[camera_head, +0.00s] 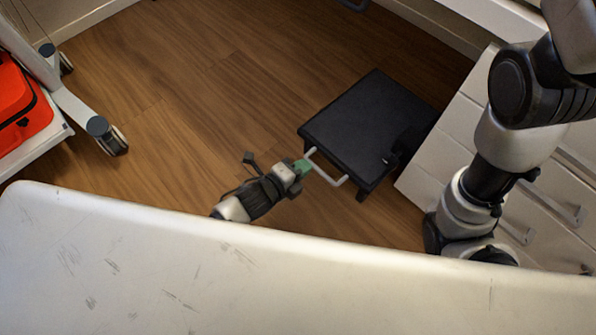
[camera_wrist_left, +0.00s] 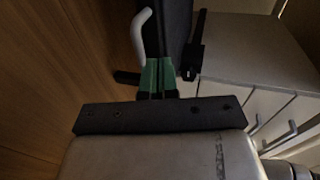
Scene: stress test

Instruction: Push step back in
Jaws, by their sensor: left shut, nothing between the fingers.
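The step (camera_head: 360,118) is a low black platform on the wooden floor, standing out in front of the drawer cabinet. A pale bar handle (camera_head: 340,183) sticks out from its near left side. My left gripper (camera_head: 303,166), with green fingers, is shut and empty at the left end of this handle. In the left wrist view the closed green fingers (camera_wrist_left: 157,76) are beside the pale bar (camera_wrist_left: 140,35), with the dark step (camera_wrist_left: 176,28) beyond. I cannot tell whether they touch. My right arm is at the right, but its gripper does not show.
A white drawer cabinet (camera_head: 425,180) with bar handles stands right of the step. A white surface (camera_head: 250,280) fills the near foreground. A wheeled cart (camera_head: 75,115) with a red case (camera_head: 20,105) is at the left. Floor between cart and step is clear.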

